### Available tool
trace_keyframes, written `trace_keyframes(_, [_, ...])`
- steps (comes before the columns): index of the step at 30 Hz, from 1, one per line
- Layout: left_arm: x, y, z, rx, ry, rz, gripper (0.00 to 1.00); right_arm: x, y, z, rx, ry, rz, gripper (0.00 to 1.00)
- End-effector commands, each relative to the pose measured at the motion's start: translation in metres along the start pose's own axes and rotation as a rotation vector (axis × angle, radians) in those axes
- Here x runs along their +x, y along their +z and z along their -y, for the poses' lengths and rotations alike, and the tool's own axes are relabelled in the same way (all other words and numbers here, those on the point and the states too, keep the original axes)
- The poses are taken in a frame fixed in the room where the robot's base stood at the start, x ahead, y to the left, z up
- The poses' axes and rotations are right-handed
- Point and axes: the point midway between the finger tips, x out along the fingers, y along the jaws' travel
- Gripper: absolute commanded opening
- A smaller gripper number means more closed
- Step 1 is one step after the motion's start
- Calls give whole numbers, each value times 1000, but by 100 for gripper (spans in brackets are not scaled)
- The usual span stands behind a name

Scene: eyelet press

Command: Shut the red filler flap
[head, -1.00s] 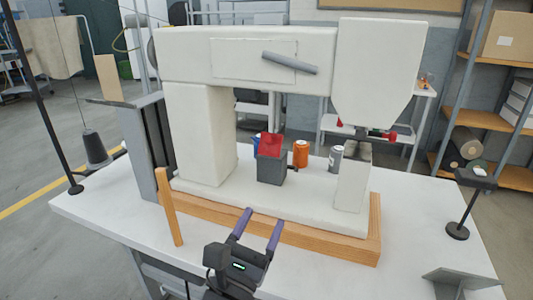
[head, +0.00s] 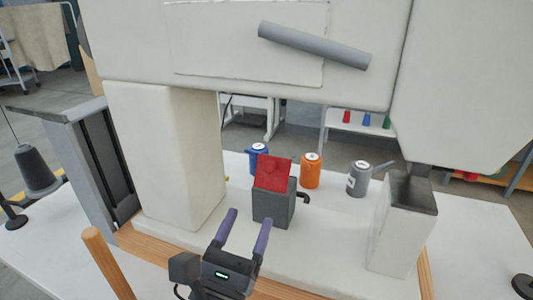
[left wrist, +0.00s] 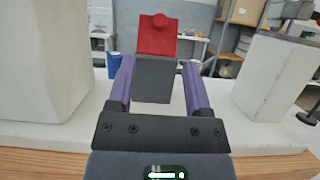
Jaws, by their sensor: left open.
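The red filler flap (head: 273,174) stands raised and tilted on top of a dark grey box (head: 273,208) on the press bed. In the left wrist view the flap (left wrist: 157,36) shows a round red knob near its top, above the grey box (left wrist: 153,80). My left gripper (head: 246,226) is open and empty in front of the box, its purple fingers pointing at it. In the left wrist view the fingers (left wrist: 155,84) appear on either side of the box; I cannot tell whether they touch it. My right gripper is not in view.
The white press arm (head: 240,45) with a grey bar (head: 315,45) hangs above. A white column (head: 165,155) stands left and a white post (head: 402,225) right. Blue (head: 257,160), orange (head: 310,171) and grey (head: 359,180) cans stand behind the box.

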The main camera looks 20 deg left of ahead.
Motion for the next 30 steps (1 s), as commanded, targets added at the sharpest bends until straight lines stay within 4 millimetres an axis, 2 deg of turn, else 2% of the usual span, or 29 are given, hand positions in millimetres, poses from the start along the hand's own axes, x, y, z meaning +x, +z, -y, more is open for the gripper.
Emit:
trace_keyframes(2, [3, 2, 0, -3, 2, 2, 65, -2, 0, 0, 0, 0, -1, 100])
trace_keyframes(4, [15, 5, 0, -3, 1, 5, 65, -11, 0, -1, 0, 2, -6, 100])
trace_keyframes(9, [59, 7, 0, -3, 1, 6, 65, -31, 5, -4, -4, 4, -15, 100])
trace_keyframes(15, [91, 2, 0, -2, 1, 3, 65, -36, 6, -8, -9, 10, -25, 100])
trace_keyframes(19, [98, 1, 0, -3, 1, 1, 65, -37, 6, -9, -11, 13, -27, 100])
trace_keyframes(26, [99, 0, 0, -3, 1, 0, 65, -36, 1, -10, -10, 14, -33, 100])
trace_keyframes(29, [98, 0, 0, -3, 1, 0, 48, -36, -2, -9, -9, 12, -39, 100])
trace_keyframes(30, [98, 0, 0, -3, 1, 0, 39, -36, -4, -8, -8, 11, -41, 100])
